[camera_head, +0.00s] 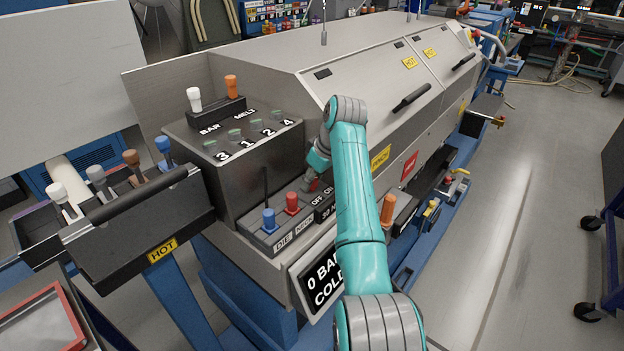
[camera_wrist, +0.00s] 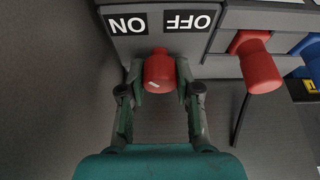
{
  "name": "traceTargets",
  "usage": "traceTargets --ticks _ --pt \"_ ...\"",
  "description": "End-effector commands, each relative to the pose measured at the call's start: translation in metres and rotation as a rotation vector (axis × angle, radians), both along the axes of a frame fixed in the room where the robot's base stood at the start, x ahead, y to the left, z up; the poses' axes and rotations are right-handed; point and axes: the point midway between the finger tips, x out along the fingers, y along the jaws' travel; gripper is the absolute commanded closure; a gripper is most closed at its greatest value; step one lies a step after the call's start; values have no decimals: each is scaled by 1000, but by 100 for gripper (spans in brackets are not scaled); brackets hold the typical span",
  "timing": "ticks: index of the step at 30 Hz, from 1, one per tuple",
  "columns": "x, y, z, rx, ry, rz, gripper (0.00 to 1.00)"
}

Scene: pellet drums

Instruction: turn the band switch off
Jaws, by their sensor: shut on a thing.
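The band switch has a red knob (camera_wrist: 158,72) beside the ON label (camera_wrist: 125,23) and the OFF label (camera_wrist: 189,20), which read upside down in the wrist view. My gripper (camera_wrist: 158,85) is shut on this knob, with one finger on each side. The knob stands about midway between the two labels in that view; which setting it is at I cannot tell. In the head view my gripper (camera_head: 313,182) reaches down to the panel by the OFF and ON labels (camera_head: 322,195) and mostly hides the knob.
A red knob (camera_head: 292,203) and a blue knob (camera_head: 269,220) stand close beside the switch, above labels NECK and DIE. A thin dark rod rises near them. A display (camera_head: 325,280) reads 0 BAR COLD. An orange-topped handle (camera_head: 387,210) stands right of my arm.

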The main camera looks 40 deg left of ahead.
Motion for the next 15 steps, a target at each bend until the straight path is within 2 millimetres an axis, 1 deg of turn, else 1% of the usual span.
traceTargets --ticks 8,15 --pt "0 0 0 0 -1 -70 100" --pt "-1 0 0 0 -1 -240 100"
